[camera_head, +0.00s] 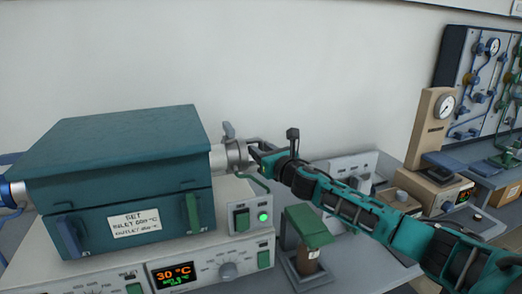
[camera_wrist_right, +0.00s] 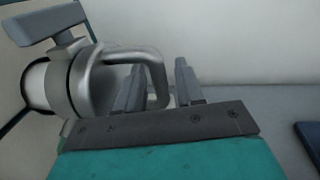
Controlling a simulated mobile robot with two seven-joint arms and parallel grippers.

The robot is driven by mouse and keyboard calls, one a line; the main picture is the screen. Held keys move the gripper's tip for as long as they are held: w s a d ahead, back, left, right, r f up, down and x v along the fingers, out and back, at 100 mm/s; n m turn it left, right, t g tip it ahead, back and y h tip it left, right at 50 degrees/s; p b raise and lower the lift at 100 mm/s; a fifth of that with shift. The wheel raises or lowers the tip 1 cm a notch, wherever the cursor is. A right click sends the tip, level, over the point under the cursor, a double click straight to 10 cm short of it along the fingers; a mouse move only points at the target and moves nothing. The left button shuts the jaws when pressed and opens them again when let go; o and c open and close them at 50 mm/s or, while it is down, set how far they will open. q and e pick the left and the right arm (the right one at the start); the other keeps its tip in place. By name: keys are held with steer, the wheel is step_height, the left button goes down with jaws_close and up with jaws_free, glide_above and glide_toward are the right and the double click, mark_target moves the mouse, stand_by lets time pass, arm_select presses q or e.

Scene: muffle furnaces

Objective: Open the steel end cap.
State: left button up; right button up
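The steel end cap (camera_head: 237,155) sits at the right end of the tube from the green furnace (camera_head: 120,170). In the right wrist view the cap (camera_wrist_right: 90,85) is a round metal piece with a loop handle (camera_wrist_right: 155,70) and a grey clamp lever (camera_wrist_right: 45,24) above it. The cap appears seated on the tube. My right gripper (camera_head: 257,152) is at the cap's handle. In the wrist view its fingers (camera_wrist_right: 159,80) stand apart, one inside the loop and one outside, with the handle's bar between them. Firm contact is not visible. My left gripper is out of view.
The control unit (camera_head: 215,262) with a lit display is below the furnace. A gauge stand (camera_head: 433,125) and a panel of pipes (camera_head: 480,85) are to the right.

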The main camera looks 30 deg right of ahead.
steer(key=shift+w, duration=0.15)
jaws_close()
stand_by(0.4)
